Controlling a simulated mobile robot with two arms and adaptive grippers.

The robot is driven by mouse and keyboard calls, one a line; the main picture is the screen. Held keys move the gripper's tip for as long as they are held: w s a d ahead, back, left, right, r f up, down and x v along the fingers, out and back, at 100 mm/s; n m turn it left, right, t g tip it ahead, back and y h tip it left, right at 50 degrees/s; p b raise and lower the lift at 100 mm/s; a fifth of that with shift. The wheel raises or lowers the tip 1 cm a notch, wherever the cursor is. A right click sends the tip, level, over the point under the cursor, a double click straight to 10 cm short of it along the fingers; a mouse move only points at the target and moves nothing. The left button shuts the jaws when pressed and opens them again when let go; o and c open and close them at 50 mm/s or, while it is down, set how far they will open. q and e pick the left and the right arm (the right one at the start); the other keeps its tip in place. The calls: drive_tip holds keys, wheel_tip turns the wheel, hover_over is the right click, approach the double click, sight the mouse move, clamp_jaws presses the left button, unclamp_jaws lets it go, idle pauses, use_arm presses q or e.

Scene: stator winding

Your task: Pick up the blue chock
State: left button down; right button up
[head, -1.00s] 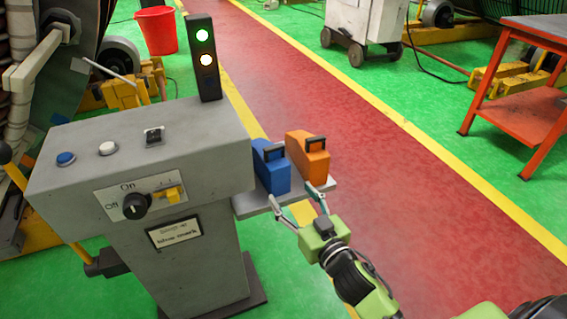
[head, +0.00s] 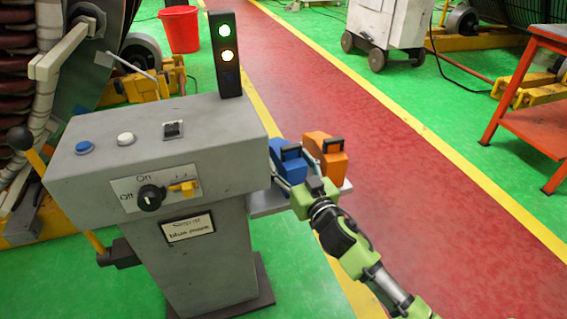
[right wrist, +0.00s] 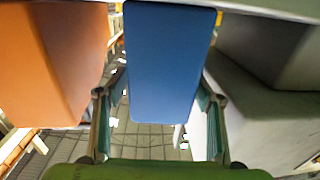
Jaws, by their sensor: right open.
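The blue chock (head: 288,160) has a black handle and sits on a small grey shelf (head: 268,204) at the right side of the control console. An orange chock (head: 327,154) stands just right of it. My right gripper (head: 295,178) is at the near end of the blue chock. In the right wrist view the blue chock (right wrist: 166,62) lies between the two open fingers of my right gripper (right wrist: 160,112), one on each side. I cannot tell whether the fingers touch it. My left gripper is not in view.
The grey console (head: 160,150) with buttons, a knob and a signal light (head: 225,55) stands left of the shelf. The orange chock also shows close at the left in the right wrist view (right wrist: 55,60). A red walkway (head: 400,200) lies clear to the right.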

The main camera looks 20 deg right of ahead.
drive_tip(key=shift+w+a, duration=0.15)
drive_tip(key=shift+w, duration=1.25)
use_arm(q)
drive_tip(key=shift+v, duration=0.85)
use_arm(e)
drive_tip(key=c, duration=1.3)
drive_tip(key=shift+r, duration=0.2)
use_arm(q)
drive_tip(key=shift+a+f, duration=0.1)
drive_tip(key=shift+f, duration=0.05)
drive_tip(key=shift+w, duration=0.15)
use_arm(e)
drive_tip(key=shift+r, duration=0.1)
